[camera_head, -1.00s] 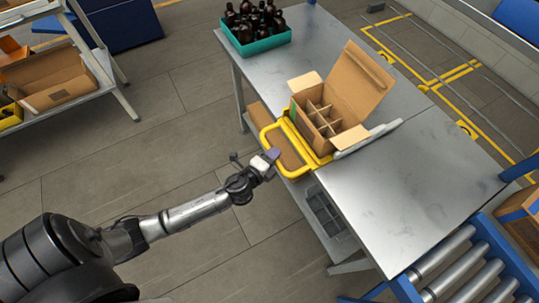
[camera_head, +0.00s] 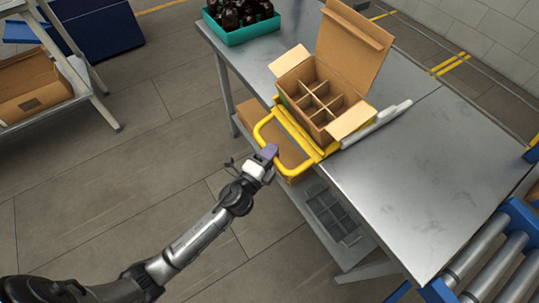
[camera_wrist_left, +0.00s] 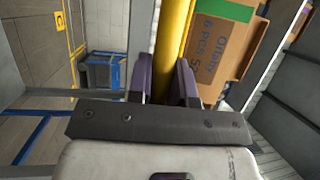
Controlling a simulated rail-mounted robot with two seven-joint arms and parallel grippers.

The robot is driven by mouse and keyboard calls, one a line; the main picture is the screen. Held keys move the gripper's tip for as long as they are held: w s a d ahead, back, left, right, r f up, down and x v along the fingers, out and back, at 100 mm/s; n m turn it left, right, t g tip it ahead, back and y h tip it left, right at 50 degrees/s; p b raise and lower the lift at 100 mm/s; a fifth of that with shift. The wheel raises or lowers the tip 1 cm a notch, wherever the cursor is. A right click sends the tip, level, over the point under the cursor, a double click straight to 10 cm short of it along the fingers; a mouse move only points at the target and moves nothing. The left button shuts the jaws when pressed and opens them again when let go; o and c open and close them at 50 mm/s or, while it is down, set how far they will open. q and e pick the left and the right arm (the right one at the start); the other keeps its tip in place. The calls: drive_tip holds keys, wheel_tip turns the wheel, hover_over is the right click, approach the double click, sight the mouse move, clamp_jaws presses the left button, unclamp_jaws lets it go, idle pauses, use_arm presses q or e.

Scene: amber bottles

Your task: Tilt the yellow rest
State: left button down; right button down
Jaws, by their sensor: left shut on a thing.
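The yellow rest (camera_head: 262,127) is a tubular frame with a loop handle that sticks out past the near left edge of the table. An open cardboard box (camera_head: 300,72) with empty divided compartments sits on it. My left gripper (camera_head: 268,153) is at the outer bar of the handle. In the left wrist view the yellow bar (camera_wrist_left: 172,40) runs between the two purple fingers (camera_wrist_left: 166,82), which are shut on it. The box, with green tape and printing, shows beyond the bar there. My right gripper is not in view.
A teal crate (camera_head: 247,33) of dark bottles (camera_head: 232,14) stands at the table's far left corner. The metal table top (camera_head: 410,170) is clear at the right. A roller conveyor (camera_head: 490,262) is at lower right. A grey crate (camera_head: 332,213) sits on the shelf below.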

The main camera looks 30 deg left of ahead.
use_arm(q)
drive_tip(key=shift+f, duration=0.2)
drive_tip(key=c, duration=1)
unclamp_jaws()
drive_tip(key=shift+r, duration=0.1)
drive_tip(key=shift+c, duration=0.2)
drive_tip(key=s+a+f, duration=0.1)
drive_tip(key=s, duration=1.2)
drive_tip(key=shift+s+f, duration=0.35)
